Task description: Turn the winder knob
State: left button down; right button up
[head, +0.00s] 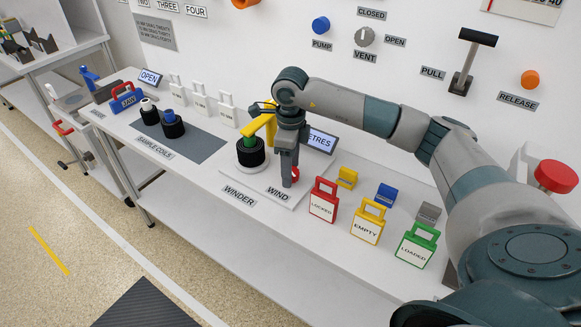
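The winder (267,193) is a white base on the bench. It bears a black coil (251,153) with a green core under a yellow arm (262,125). The red winder knob (295,174) is on the base's right part, above the WIND label. My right gripper (288,180) points down at the knob and hides much of it. Its fingers overlap in this view, so I cannot tell whether they are closed on the knob. My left gripper is not in view.
Red LOCKED (323,203), yellow EMPTY (367,228) and green LOADED (415,250) tags stand right of the winder. A METRES display (320,140) is behind the gripper. Sample coils (172,128) sit on a grey mat (200,147) at left. The wall carries controls, including a vent knob (364,36).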

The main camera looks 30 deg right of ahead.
jog(key=shift+r, duration=0.55)
pick_arm(q)
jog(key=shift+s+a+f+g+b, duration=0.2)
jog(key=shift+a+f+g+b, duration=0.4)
jog(key=shift+b, duration=0.2)
pick_arm(e)
notch_tip(320, 180, up, 16)
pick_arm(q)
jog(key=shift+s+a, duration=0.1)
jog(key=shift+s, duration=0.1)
pick_arm(e)
jog(key=shift+r, duration=0.1)
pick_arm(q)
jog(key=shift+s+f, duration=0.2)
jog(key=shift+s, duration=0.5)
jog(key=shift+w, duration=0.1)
